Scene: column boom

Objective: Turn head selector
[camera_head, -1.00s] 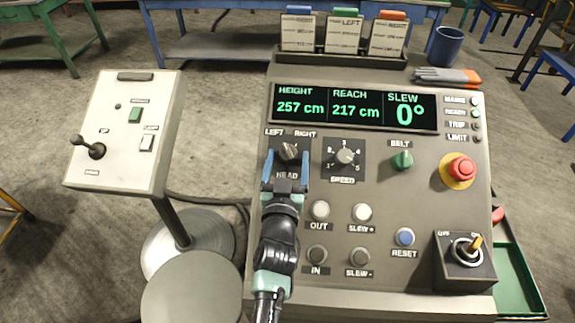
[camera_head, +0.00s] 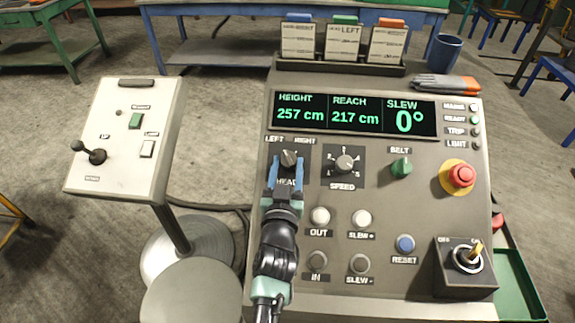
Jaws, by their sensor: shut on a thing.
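The head selector (camera_head: 289,158) is a dark knob with a light pointer at the upper left of the control panel (camera_head: 330,283). It sits under the LEFT and RIGHT marks and above the word HEAD. The pointer looks near upright, tilted slightly left; its exact setting is hard to tell. My gripper (camera_head: 287,167) comes from below, with its blue fingers on either side of the selector, shut on it. The fingers hide part of the knob's lower edge and the HEAD label.
The speed knob (camera_head: 344,163) is close on the right. The OUT button (camera_head: 320,216) is below it. The display (camera_head: 354,114) reads slew 0°. A card (camera_head: 342,38) behind shows LEFT.

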